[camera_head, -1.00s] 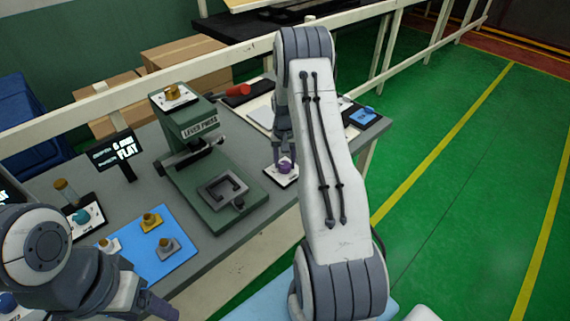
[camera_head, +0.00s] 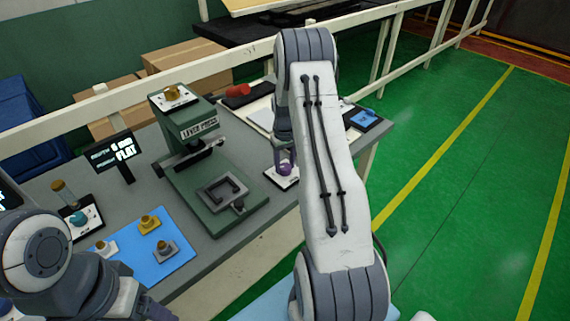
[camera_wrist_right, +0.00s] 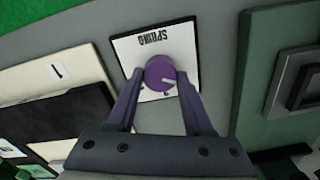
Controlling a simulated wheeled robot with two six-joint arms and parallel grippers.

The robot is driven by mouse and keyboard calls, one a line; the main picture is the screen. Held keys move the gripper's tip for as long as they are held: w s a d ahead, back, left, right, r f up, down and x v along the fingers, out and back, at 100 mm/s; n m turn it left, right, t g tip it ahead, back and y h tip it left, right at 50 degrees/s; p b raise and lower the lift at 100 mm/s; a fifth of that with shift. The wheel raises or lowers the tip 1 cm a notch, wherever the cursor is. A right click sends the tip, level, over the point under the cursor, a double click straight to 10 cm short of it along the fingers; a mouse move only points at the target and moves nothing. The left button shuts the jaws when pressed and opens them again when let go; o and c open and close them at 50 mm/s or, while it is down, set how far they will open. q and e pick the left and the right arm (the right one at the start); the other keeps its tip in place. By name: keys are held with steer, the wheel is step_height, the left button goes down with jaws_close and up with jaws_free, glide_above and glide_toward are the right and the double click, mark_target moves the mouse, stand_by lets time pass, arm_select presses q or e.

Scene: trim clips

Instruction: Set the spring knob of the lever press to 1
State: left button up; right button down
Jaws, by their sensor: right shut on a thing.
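The spring knob (camera_wrist_right: 160,74) is a round purple dial on a white plate marked SPRING (camera_wrist_right: 150,45), beside the green lever press (camera_head: 205,180). In the head view the knob (camera_head: 285,167) is partly covered by my right gripper (camera_head: 284,155). In the right wrist view my right gripper (camera_wrist_right: 160,88) is shut on the knob, one finger on each side. A small digit shows at the plate's lower edge, too small to read. My left gripper is at the bottom left, its fingertips not clear.
A blue mat (camera_head: 155,245) with several small clips lies left of the press. A sign (camera_head: 115,155) reading FLAT stands behind it. A teal knob (camera_head: 80,218) sits at the left. A card marked 1 (camera_wrist_right: 50,75) is near the knob plate.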

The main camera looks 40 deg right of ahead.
mark_target(285, 166)
steer(key=shift+c, duration=1.5)
jaws_free()
steer(key=shift+r, duration=0.15)
steer(key=shift+r, duration=0.3)
step_height(285, 166, up, 10)
steer(key=b, duration=0.2)
steer(key=shift+f, duration=0.15)
